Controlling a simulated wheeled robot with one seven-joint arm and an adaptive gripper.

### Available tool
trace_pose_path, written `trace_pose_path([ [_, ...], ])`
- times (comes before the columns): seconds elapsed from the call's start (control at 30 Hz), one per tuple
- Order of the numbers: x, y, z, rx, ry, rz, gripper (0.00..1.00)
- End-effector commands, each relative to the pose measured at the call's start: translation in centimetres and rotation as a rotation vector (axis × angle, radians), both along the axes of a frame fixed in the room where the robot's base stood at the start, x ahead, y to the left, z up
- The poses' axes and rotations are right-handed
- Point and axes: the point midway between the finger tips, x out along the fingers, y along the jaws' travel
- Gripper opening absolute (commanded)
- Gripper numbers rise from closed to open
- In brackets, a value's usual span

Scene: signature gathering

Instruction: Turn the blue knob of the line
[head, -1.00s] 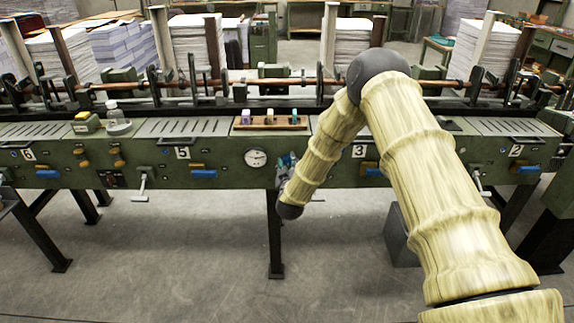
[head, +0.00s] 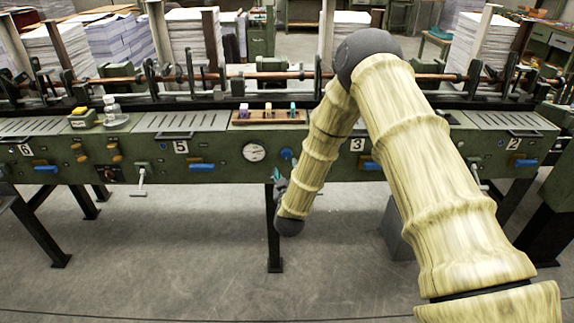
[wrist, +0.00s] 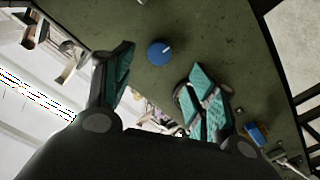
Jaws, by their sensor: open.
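The round blue knob (head: 286,154) sits on the green front panel of the line, just right of the round gauge (head: 254,152). In the wrist view the blue knob (wrist: 159,52) shows a white mark on its face and lies ahead, between the directions of my two sets of fingers. My gripper (head: 279,182) is just below the knob in the head view, partly hidden by my own arm. In the wrist view my gripper (wrist: 160,78) is open, with teal pads spread wide and nothing between them. The fingers look apart from the knob.
Blue handles (head: 202,167) and a white T-shaped lever (head: 141,180) stick out of the panel to the left. Floor in front is free.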

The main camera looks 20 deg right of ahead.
Motion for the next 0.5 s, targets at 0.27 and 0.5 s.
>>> trace_pose_path([
  [0.27, -2.8, 0.8, 0.0, 0.000, 0.000, 0.000, 0.57],
  [0.5, -3.2, 0.9, 0.0, 0.001, 0.000, 0.000, 0.57],
])
